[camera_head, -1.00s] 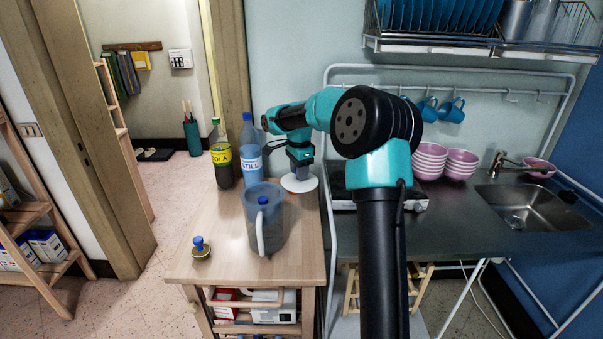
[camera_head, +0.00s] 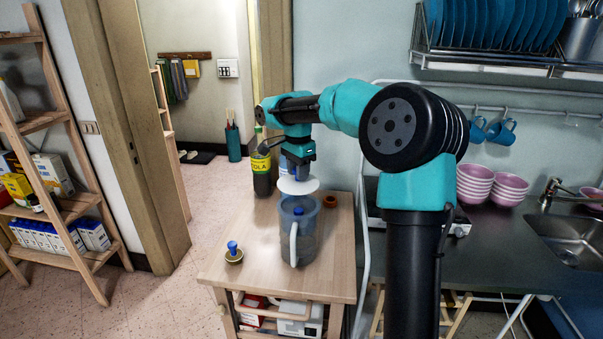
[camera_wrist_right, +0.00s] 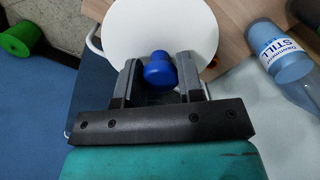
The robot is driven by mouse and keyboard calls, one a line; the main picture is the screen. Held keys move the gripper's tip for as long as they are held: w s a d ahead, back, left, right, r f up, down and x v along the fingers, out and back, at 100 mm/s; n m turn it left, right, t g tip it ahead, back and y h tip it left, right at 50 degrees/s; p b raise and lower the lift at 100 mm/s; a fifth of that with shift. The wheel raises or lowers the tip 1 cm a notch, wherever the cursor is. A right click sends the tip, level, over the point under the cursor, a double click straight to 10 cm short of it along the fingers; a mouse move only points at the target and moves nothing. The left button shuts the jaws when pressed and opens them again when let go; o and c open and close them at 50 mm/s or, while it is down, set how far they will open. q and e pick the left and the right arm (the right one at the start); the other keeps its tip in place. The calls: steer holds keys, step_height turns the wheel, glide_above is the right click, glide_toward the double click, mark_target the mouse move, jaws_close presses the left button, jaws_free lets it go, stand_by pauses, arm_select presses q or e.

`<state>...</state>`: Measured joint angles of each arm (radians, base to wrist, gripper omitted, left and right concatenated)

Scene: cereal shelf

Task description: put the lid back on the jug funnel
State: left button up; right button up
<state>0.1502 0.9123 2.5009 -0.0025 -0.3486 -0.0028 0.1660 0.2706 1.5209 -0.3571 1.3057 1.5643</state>
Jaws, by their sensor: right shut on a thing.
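My right gripper (camera_head: 296,172) is shut on the blue knob (camera_wrist_right: 160,69) of a round white lid (camera_head: 297,186). In the right wrist view the white lid (camera_wrist_right: 165,28) extends beyond the fingers, with the knob between them. The bluish see-through jug (camera_head: 299,240) stands upright on the wooden table, its white handle facing the front. The lid appears level just above the jug's rim; whether they touch, I cannot tell. A blue knob-shaped thing (camera_head: 298,211) shows at the jug. My left gripper is not in view.
A cola bottle (camera_head: 262,172) stands behind the jug. A "STILL" water bottle (camera_wrist_right: 285,58) is mostly hidden in the head view. A brown ring (camera_head: 330,201) and a blue-knobbed stopper (camera_head: 233,252) lie on the table (camera_head: 270,280), whose front is clear.

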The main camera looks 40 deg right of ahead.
steer(key=shift+f, duration=0.15)
steer(key=shift+f, duration=3.1)
steer(key=shift+f, duration=0.15)
steer(key=o, duration=1.5)
steer(key=shift+r, duration=3.5)
steer(key=shift+c, duration=0.4)
